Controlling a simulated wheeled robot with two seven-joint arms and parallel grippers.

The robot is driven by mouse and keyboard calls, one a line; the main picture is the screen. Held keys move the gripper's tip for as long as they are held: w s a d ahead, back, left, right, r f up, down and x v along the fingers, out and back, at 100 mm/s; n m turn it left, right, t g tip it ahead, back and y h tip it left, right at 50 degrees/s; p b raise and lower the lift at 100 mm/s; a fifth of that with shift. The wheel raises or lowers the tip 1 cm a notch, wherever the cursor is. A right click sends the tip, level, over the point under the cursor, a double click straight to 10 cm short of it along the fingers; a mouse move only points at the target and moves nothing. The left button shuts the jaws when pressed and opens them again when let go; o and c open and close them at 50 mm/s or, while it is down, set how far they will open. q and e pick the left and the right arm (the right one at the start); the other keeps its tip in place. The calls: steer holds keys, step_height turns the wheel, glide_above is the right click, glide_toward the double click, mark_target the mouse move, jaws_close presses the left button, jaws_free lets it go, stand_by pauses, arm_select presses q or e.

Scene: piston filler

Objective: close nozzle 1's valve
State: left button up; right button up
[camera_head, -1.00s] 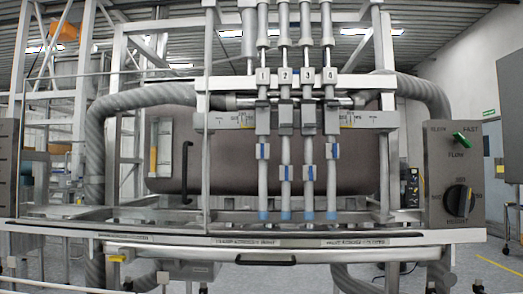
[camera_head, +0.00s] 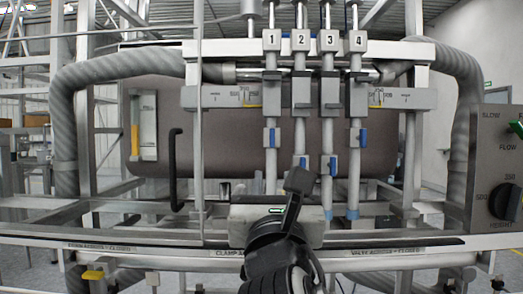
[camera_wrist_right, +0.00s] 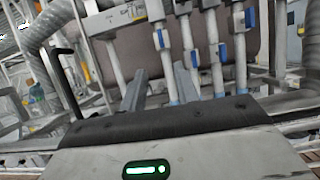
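Nozzle 1 (camera_head: 271,98) is the leftmost of the row of numbered vertical nozzles. Its valve (camera_head: 272,138) has a blue handle that looks upright, along the pipe; it also shows in the right wrist view (camera_wrist_right: 161,40). My right gripper (camera_head: 272,205) is low in front of the nozzles, below valve 1 and apart from it. In the right wrist view its two fingers (camera_wrist_right: 161,88) stand apart with nothing held between them. The lower end of nozzle 1 is hidden behind this gripper in the head view. My left gripper is not in view.
Valve 2 (camera_head: 303,162), valve 3 (camera_head: 333,165) and valve 4 (camera_head: 363,136) stand close to the right of valve 1. A frame post (camera_head: 197,140) and a black handle (camera_head: 175,168) are to the left. A control box (camera_head: 495,165) is at the right.

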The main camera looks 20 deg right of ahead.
mark_target(272, 138)
steer(key=p+x, duration=0.3)
steer(key=x, duration=1.2)
steer(key=shift+w+d+r, duration=0.15)
steer(key=shift+w+r, duration=0.15)
steer(key=shift+r, duration=0.05)
jaws_close()
